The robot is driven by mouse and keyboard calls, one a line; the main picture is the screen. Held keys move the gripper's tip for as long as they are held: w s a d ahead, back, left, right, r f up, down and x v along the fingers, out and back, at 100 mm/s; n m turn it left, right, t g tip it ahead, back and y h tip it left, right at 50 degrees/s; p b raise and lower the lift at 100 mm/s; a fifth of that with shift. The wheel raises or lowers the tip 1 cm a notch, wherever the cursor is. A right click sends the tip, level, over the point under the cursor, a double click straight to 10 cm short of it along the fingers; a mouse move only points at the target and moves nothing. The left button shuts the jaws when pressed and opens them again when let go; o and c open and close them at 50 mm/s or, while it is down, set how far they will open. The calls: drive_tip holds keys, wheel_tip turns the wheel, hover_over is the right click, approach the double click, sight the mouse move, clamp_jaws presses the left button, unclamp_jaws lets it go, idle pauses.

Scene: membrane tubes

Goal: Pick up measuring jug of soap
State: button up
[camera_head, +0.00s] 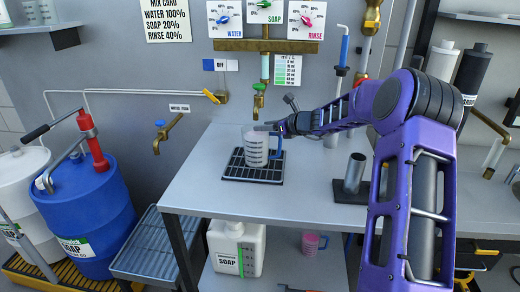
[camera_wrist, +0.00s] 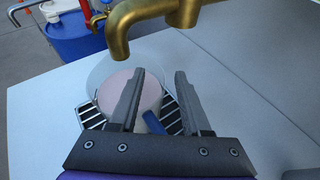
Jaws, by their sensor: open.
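The measuring jug (camera_head: 254,152) is clear with dark markings and a blue handle on its right. It stands upright on a black drain grate (camera_head: 233,171) under the soap tap (camera_head: 258,98). The wrist view shows the jug (camera_wrist: 113,93) from above, with pale pinkish contents, partly hidden by my left finger. My gripper (camera_wrist: 160,74) is open, at the handle side of the jug. The blue handle (camera_wrist: 154,123) shows between the fingers, and they are not closed on it. Whether a finger touches the jug cannot be told.
The brass spout (camera_wrist: 120,32) hangs close above the jug and fingers. A metal cylinder on a stand (camera_head: 353,174) is to the right on the grey table (camera_head: 215,204). A blue drum (camera_head: 92,215) stands left. A soap canister (camera_head: 237,246) and pink jug (camera_head: 312,242) sit below.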

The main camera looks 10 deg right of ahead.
clamp_jaws()
drive_tip(key=shift+f, duration=0.1)
idle(1.2)
